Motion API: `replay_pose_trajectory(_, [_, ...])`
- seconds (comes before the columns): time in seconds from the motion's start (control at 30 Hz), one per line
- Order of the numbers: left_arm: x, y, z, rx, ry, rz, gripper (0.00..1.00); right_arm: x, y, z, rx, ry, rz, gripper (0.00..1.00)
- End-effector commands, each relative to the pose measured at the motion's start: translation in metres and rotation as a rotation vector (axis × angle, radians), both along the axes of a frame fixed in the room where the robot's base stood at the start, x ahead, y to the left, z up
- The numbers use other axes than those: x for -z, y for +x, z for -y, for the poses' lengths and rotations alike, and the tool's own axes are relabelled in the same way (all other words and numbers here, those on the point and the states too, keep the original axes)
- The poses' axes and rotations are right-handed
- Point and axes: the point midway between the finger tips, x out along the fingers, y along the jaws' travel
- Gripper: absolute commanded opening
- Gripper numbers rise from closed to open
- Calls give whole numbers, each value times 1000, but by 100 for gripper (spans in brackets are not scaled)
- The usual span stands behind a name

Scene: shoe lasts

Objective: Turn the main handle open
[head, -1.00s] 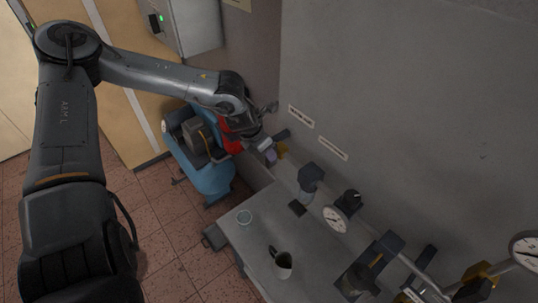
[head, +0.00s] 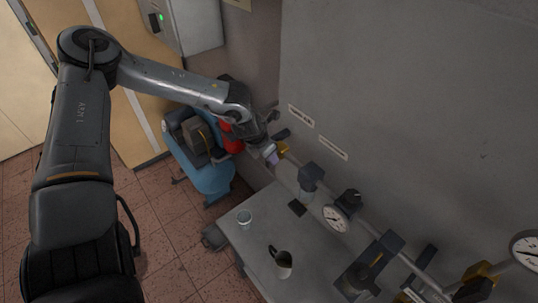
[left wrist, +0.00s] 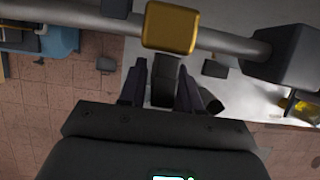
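The main handle appears to be the dark lever (left wrist: 163,82) below a brass valve block (left wrist: 170,27) on the grey pipe, in the left wrist view. My left gripper (left wrist: 161,88) is open, with one finger on each side of the lever and a gap visible. In the head view my left gripper (head: 270,152) is beside the brass block and hides most of the lever. My right gripper is in neither view.
The pipe runs along the wall with a gauge (head: 335,218) and other fittings. A blue compressor (head: 208,178) stands left of the bench, under my left forearm.

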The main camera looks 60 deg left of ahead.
Motion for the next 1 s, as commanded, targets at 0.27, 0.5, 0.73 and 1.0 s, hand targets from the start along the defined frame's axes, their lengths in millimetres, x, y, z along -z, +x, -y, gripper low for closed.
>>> replay_pose_trajectory(0.27, [0, 0, 0, 0, 0, -1, 0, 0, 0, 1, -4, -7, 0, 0])
replay_pose_trajectory(0.5, [-1, -1, -1, -1, -25, 3, 0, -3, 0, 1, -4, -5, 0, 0])
replay_pose_trajectory(0.73, [-2, 0, -1, -4, -134, 22, 0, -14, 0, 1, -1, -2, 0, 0])
replay_pose_trajectory(1.0, [-3, 0, -4, -4, -358, 61, 0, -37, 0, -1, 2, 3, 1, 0])
